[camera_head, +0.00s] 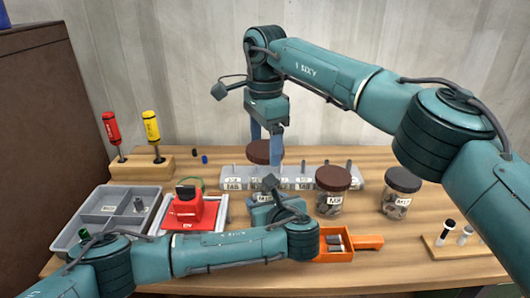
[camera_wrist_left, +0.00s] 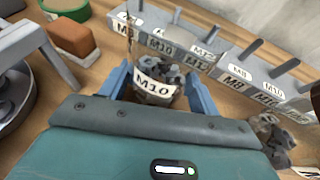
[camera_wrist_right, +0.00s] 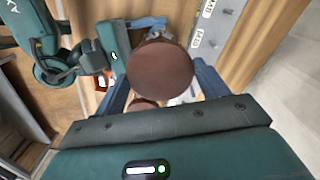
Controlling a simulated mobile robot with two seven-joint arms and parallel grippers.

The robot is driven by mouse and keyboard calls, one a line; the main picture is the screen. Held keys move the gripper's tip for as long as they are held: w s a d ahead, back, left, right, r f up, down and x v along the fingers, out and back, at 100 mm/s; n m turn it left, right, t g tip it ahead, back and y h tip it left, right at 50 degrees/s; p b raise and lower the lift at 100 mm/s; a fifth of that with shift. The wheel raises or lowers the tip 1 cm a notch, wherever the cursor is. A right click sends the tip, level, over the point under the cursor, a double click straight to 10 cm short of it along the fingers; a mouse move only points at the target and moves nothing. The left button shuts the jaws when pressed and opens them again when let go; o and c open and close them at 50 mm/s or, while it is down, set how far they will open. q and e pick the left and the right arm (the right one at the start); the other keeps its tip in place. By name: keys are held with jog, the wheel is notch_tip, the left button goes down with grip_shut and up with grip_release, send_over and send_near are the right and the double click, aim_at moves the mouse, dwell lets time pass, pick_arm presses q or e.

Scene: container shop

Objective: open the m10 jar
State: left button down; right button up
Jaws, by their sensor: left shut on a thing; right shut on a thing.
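The M10 jar (camera_wrist_left: 157,85), clear with a white label and dark pieces inside, stands between the fingers of my left gripper (camera_wrist_left: 162,90), which is shut on its body. In the head view my left gripper (camera_head: 270,186) hides most of this jar. My right gripper (camera_head: 266,152) points down from above and is shut on a round brown lid (camera_head: 257,152). The lid (camera_wrist_right: 160,77) fills the space between its fingers in the right wrist view. The lid is above the jar's place; I cannot tell whether they touch.
A labelled grey rack (camera_head: 330,178) stands behind. The lidded M8 jar (camera_head: 331,192) and another lidded jar (camera_head: 400,193) stand to the right. An orange scoop (camera_head: 365,242) lies in front.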

pick_arm(q)
jog(key=shift+c, duration=1.4)
grip_release()
